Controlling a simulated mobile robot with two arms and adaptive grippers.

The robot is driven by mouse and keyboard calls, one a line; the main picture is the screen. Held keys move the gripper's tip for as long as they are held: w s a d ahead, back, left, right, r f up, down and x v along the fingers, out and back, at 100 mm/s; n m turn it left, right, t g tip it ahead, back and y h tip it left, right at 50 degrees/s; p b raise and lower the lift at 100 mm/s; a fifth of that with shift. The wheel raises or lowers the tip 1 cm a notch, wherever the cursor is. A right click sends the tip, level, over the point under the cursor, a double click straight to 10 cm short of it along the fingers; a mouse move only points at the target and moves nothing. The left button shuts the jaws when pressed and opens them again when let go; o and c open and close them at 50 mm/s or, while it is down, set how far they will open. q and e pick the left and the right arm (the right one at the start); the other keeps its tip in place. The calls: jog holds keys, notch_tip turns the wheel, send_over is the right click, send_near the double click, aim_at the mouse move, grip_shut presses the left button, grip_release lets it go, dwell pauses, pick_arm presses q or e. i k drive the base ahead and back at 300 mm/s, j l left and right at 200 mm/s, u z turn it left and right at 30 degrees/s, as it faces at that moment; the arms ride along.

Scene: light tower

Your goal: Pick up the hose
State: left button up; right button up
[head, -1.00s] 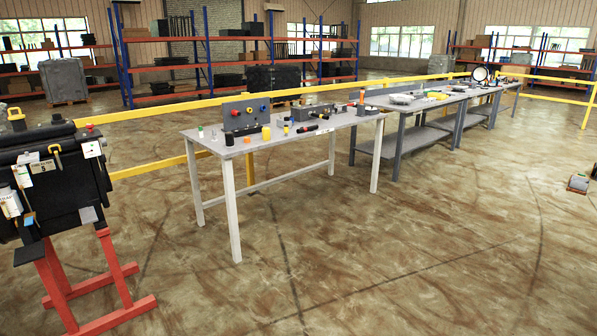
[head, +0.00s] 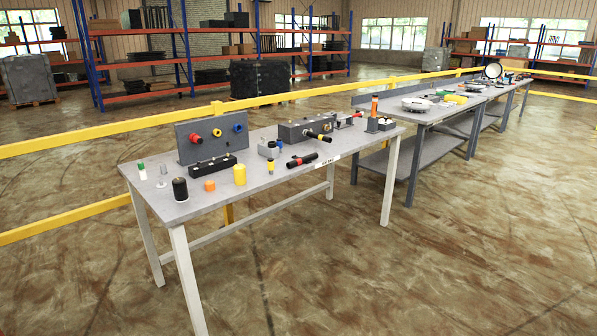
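I cannot pick out a hose for certain. A short black tube with a red end (head: 302,160) lies near the front edge of the grey table (head: 258,188). A grey upright panel (head: 186,152) at the table's back left carries red, yellow and blue fittings. Neither of my grippers is in view.
On the table's left stand a black cylinder (head: 180,189), an orange cap (head: 209,185) and a yellow cylinder (head: 239,174). A second table (head: 411,118) stands behind to the right. A yellow railing (head: 100,141) runs behind. The front floor is clear.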

aim_at(292, 163)
jog(key=i+z, duration=0.15)
jog(key=i, duration=1)
jog(key=i+j+z, duration=0.1)
jog(key=i, duration=1)
